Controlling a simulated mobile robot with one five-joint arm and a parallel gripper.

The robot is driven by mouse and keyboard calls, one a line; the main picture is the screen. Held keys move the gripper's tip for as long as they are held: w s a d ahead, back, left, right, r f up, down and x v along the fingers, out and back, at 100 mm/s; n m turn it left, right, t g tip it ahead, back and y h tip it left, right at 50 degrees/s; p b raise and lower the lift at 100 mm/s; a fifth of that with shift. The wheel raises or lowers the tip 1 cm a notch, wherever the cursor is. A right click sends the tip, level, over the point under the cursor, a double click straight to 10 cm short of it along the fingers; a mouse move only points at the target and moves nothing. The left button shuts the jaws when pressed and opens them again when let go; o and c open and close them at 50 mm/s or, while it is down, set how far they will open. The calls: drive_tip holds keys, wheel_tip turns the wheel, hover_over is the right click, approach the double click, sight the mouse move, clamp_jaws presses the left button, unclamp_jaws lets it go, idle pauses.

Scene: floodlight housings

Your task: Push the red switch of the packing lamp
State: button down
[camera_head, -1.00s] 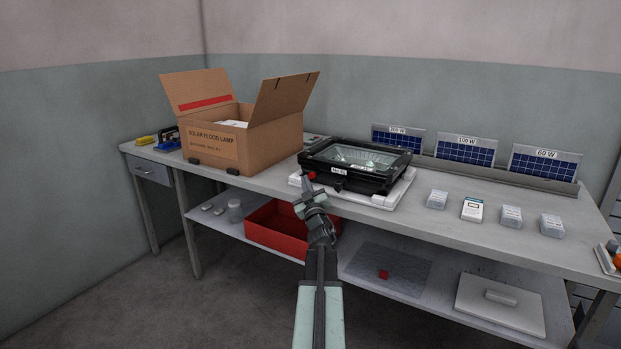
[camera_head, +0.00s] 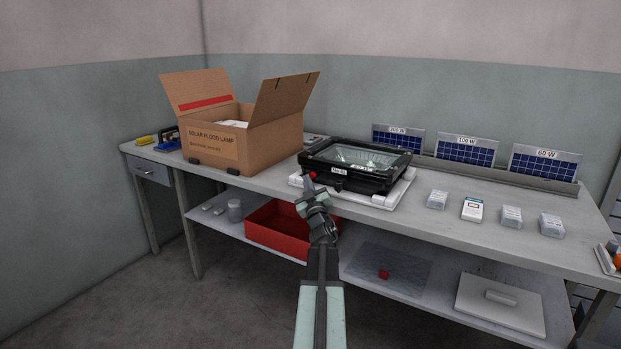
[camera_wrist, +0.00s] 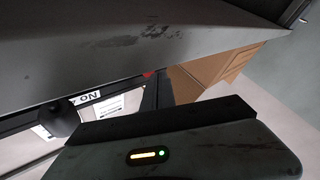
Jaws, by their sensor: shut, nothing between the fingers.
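The lamp (camera_head: 372,182) is a black floodlight housing with a glass front, lying on a white foam cradle (camera_head: 376,200) on the bench. Its red switch (camera_head: 313,175) is at the near left corner of the housing. My gripper (camera_head: 306,184) is shut and empty, its tip just below and beside the red switch; I cannot tell whether they touch. In the wrist view a little red (camera_wrist: 149,74) shows beyond the dark finger, and most of the switch is hidden. The lamp's label (camera_wrist: 84,98) and a black knob (camera_wrist: 60,120) also show there.
An open cardboard box (camera_head: 244,143) stands left of the lamp. Several small packs (camera_head: 473,209) lie to the right, with solar panels (camera_head: 467,150) behind. A red bin (camera_head: 273,230) sits on the lower shelf. The bench front between lamp and box is clear.

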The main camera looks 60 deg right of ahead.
drive_tip(key=shift+d, duration=0.6)
idle(0.7)
drive_tip(key=shift+a, duration=1)
drive_tip(key=shift+a, duration=2.5)
